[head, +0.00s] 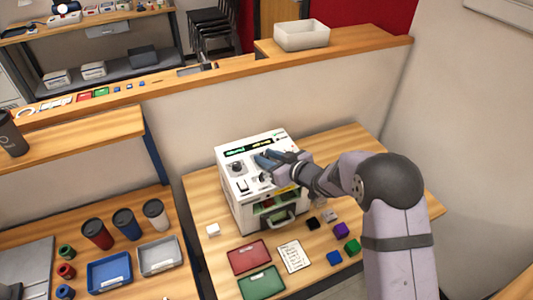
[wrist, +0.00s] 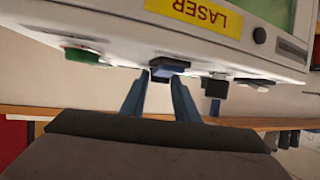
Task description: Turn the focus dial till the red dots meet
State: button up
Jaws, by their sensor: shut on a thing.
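The white laser marker (head: 234,190) stands on the wooden table, with a lit display strip along its upper panel and a window in its front. My gripper (head: 264,160) reaches its control panel from the right. In the wrist view, the marker's panel hangs along the top, with an upside-down yellow LASER label. The two blue fingers of my gripper (wrist: 163,76) close on a dark blue-and-black dial (wrist: 170,66). I cannot read any marking on this dial. The red dots cannot be made out in either view.
In the wrist view, a green button (wrist: 82,56) and a black knob (wrist: 217,86) flank the dial. Red (head: 249,257) and green (head: 261,283) trays and a paper note (head: 293,257) lie before the marker. Small cubes, including a purple one (head: 341,230), lie to the right.

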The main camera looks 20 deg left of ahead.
jog(key=shift+w+d+r+n+g+y+p, duration=0.1)
jog(key=shift+w+n+g+y+p, duration=0.1)
jog(key=shift+n+g+p, duration=0.35)
jog(key=shift+w+d+r+n+g+y+p, duration=0.1)
jog(key=shift+n+g+y+p, duration=0.1)
jog(key=shift+n+g+p, duration=0.3)
jog(key=shift+o, duration=0.2)
jog(key=shift+f+n+g, duration=0.2)
jog(key=shift+n+g, duration=0.45)
jog(key=shift+g, duration=0.2)
jog(key=shift+w+f+n+g+y+b, duration=0.15)
jog(key=shift+n+g+y+b, duration=0.3)
jog(key=shift+n+g, duration=0.6)
jog(key=shift+n+g+b, duration=0.25)
jog(key=shift+g+b, duration=0.05)
jog(key=shift+g, duration=0.15)
jog(key=shift+a, duration=0.1)
jog(key=shift+r, duration=0.2)
jog(key=o, duration=1)
